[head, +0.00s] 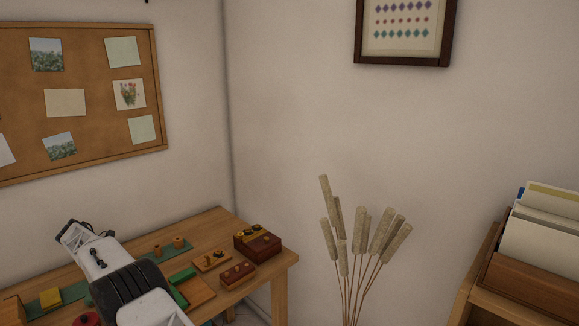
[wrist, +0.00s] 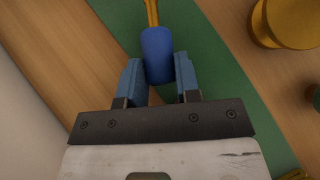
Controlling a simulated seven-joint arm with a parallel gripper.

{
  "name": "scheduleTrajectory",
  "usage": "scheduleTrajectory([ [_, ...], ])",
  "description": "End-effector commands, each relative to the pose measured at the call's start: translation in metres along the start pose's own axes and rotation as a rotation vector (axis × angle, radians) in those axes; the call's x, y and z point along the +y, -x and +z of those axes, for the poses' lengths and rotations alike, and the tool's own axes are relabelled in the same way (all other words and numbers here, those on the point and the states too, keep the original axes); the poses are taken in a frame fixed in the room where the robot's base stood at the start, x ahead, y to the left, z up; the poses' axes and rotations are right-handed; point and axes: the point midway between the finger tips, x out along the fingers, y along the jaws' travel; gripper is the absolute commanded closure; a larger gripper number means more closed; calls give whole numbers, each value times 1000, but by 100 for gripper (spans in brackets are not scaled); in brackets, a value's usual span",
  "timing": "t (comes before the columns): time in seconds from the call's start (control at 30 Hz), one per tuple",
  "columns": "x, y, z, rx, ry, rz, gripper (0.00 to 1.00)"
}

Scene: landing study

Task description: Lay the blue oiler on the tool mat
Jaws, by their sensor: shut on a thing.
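The blue oiler (wrist: 157,52), a blue body with a thin gold spout, is held between the two blue fingers of my gripper (wrist: 159,70) in the wrist view. Its spout points away from the gripper. The green tool mat (wrist: 218,62) lies below it, running diagonally. I cannot tell whether the oiler touches the mat. In the head view green mat surface (head: 150,256) shows on the bench on the right of my arm, and a green strip shows on its left. My arm hides the oiler and the fingertips there.
A round gold object (wrist: 285,22) stands close on the right in the wrist view. The wooden bench (head: 222,222) also bears a dark red box (head: 262,246), a red-brown holder (head: 238,275), a light wooden holder (head: 211,260) and a yellow block (head: 50,297). A white wall is behind.

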Motion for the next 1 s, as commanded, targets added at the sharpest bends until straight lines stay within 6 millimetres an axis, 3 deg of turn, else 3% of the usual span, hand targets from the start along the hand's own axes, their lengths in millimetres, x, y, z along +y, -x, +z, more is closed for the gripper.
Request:
scheduleTrajectory([
  [0.63,0,-5,-4,0,0,0,98],
  [0.67,0,-5,-4,0,0,0,65],
  [0.7,0,-5,-4,0,0,0,59],
  [0.83,0,-5,-4,0,0,0,40],
  [1.0,0,-5,-4,0,0,0,40],
])
